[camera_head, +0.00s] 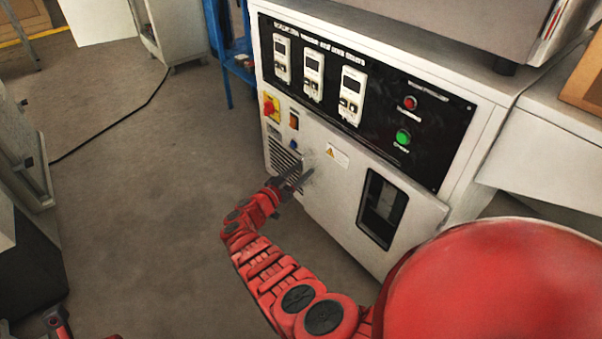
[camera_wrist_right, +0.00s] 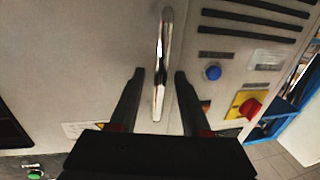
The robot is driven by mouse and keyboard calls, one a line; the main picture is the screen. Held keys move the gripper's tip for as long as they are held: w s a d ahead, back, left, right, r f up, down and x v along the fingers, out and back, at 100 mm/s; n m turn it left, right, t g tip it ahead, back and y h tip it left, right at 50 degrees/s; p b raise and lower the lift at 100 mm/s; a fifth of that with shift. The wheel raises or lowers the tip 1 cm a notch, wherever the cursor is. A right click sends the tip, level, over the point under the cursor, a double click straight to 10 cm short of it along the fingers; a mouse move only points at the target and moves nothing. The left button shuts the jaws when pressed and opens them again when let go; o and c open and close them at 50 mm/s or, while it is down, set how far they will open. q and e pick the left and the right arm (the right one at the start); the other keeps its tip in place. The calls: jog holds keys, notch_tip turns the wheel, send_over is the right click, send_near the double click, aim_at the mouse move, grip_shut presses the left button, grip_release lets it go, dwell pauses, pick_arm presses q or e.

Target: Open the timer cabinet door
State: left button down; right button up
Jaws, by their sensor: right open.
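The timer cabinet (camera_head: 470,150) stands at the centre right, with a black panel of three white timers on its upper front. Its pale lower front (camera_head: 335,205) looks flush and closed, though the door's outline is hard to make out. A shiny metal bar handle (camera_wrist_right: 161,65) shows in the right wrist view. My right gripper (camera_head: 300,178) is at the lower front in the head view. In the right wrist view it is open (camera_wrist_right: 159,75), with one dark finger on each side of the handle's near end and visible gaps. My left gripper is not clearly seen.
A red-yellow switch (camera_wrist_right: 249,108) and a blue button (camera_wrist_right: 213,73) sit beside the handle. Black-framed window (camera_head: 382,208) is right on the front. Blue frame (camera_head: 228,60) stands behind the cabinet. Floor (camera_head: 150,210) to the left is clear except for a black cable (camera_head: 115,128).

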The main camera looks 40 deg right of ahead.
grip_shut()
dwell(1.5)
